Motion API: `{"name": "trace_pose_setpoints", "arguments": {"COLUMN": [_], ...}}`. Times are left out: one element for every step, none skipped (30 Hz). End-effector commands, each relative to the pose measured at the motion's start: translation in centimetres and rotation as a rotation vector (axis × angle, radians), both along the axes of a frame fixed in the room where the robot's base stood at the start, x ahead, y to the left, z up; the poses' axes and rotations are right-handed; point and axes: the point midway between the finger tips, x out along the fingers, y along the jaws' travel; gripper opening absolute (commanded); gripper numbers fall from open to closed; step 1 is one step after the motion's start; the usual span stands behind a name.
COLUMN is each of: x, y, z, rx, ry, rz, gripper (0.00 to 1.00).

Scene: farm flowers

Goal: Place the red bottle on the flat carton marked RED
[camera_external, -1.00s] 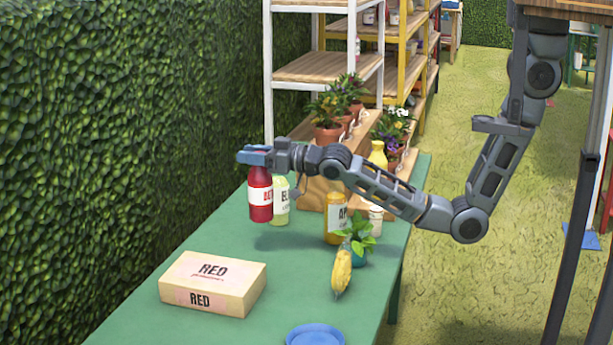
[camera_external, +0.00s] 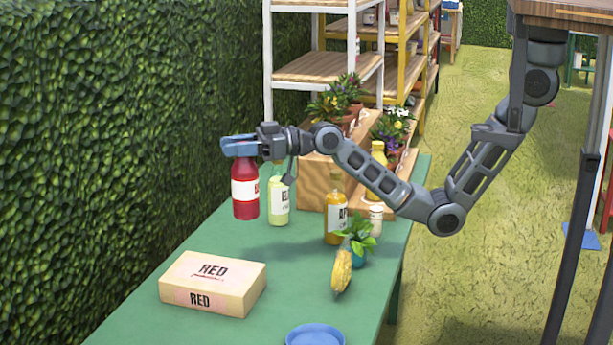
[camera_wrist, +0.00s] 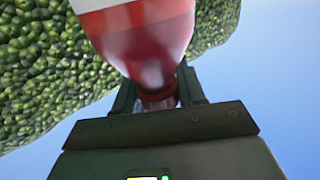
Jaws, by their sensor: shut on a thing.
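The red bottle (camera_external: 245,188) has a white label and hangs upright from my gripper (camera_external: 240,147), which is shut on its neck. In the wrist view the bottle (camera_wrist: 145,45) fills the top middle, and its neck sits between the fingers of my gripper (camera_wrist: 158,98). In the external view the bottle is at the far left part of the table, behind the carton and seemingly above the tabletop. The flat carton (camera_external: 213,283) is pale and marked RED on its top and front. It lies on the near left of the green table with a bare top.
A pale yellow-green bottle (camera_external: 279,205) stands just right of the red bottle. An amber bottle (camera_external: 335,222), a small potted plant (camera_external: 357,243), a yellow corn-like item (camera_external: 342,272) and a blue dish (camera_external: 315,335) are farther right. The table (camera_external: 215,236) between bottle and carton is clear.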

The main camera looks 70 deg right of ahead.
Motion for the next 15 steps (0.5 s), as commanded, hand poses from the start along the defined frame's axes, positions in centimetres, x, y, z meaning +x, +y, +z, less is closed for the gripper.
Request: {"name": "trace_pose_setpoints", "arguments": {"x": [0.1, 0.1, 0.3, 0.4, 0.5, 0.7, 0.8, 1.0, 1.1, 1.2, 1.3, 1.5, 1.6, 1.7, 1.8], "y": [0.9, 1.4, 2.1, 2.6, 3.1, 3.9, 4.4, 5.0, 5.8, 6.4, 7.0, 7.6, 8.1, 8.6, 9.0], "z": [-0.4, -0.6, -1.1, -1.3, -1.7, -2.1, -2.5, -2.8, -3.3, -3.6, -4.0, -4.4, -4.7, -5.0, -5.3], "rx": [-0.002, 0.0, -0.001, -0.001, -0.001, -0.001, 0.0, -0.001, -0.001, 0.0, -0.001, -0.001, 0.0, -0.001, 0.001], "ry": [0.001, 0.0, 0.002, 0.001, 0.001, 0.0, 0.001, 0.0, 0.001, 0.0, 0.001, 0.0, 0.0, 0.0, -0.001], "rz": [0.004, 0.004, 0.003, 0.004, 0.003, 0.004, 0.004, 0.003, 0.004, 0.003, 0.004, 0.002, 0.004, 0.003, 0.002], "gripper": [0.0, 0.0, 0.0, 0.0, 0.0, 0.0, 0.0, 0.0, 0.0, 0.0, 0.0, 0.0, 0.0, 0.0, 0.0]}}
